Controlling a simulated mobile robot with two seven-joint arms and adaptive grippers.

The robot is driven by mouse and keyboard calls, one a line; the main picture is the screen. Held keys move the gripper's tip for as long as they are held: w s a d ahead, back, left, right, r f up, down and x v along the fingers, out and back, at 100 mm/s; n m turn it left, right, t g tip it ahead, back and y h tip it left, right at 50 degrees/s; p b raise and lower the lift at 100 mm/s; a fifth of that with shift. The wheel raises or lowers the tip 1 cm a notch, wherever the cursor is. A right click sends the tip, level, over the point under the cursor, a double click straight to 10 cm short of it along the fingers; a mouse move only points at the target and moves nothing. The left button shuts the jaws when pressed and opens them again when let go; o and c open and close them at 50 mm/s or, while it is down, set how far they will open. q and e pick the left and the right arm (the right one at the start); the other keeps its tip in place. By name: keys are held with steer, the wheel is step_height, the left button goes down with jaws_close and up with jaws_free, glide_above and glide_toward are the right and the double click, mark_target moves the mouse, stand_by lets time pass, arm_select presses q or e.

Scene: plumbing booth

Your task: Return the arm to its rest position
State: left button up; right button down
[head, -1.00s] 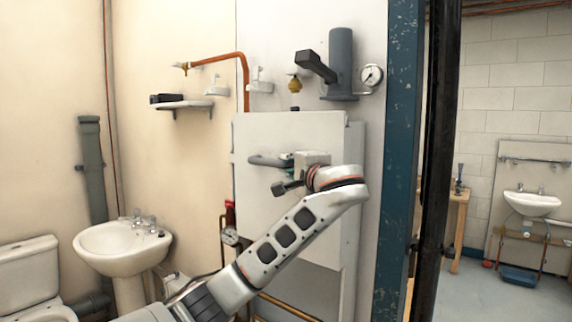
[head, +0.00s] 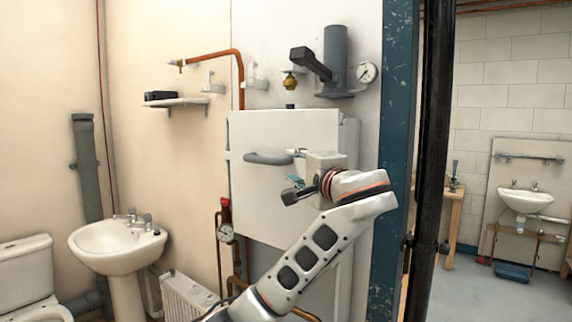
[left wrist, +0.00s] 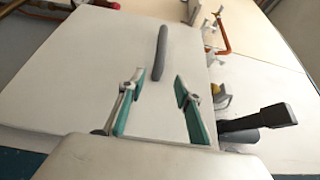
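My left gripper (head: 294,167) is in front of the right part of a white panel (head: 262,125). The left wrist view shows its two teal-edged fingers (left wrist: 158,76) spread apart with nothing between them, so it is open and empty. The panel's grey bar handle (head: 268,159) is just left of the fingers in the head view. In the left wrist view the handle (left wrist: 161,52) lies beyond the fingertips, and the fingers are not around it. My left arm reaches up from the bottom of the head view. My right gripper is not in view.
A grey cylinder with a black arm (head: 335,60) and a gauge (head: 367,72) sit above the panel. A blue post (head: 396,130) stands close to the right of my arm. A sink (head: 118,245), radiator (head: 188,298) and shelf (head: 176,102) are at left.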

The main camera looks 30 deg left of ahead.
arm_select(q)
steer(key=v, duration=0.4)
steer(key=s+a+f+m+h, duration=0.1)
steer(key=s+f+h, duration=0.2)
steer(key=f, duration=1.5)
steer(key=s+f+m+h, duration=0.15)
steer(key=f+h, duration=0.25)
steer(key=f, duration=1.3)
steer(key=s+a+f+n+g+h, duration=0.1)
steer(key=s+f+g+h, duration=0.1)
steer(key=s+f, duration=0.95)
steer(key=s+a+f+n+g+h, duration=0.1)
steer(key=s+a+f, duration=0.1)
steer(key=s+f, duration=0.9)
steer(key=d+f+n+t+h, duration=0.1)
steer(key=d+f+h, duration=0.3)
steer(key=d, duration=0.4)
steer(key=d+f+n+t+h, duration=0.2)
steer(key=d+f, duration=0.4)
steer(key=d, duration=0.3)
steer(key=shift+s+f+t+h, duration=0.2)
steer(key=shift+s+t+h, duration=0.15)
steer(key=shift+h, duration=0.55)
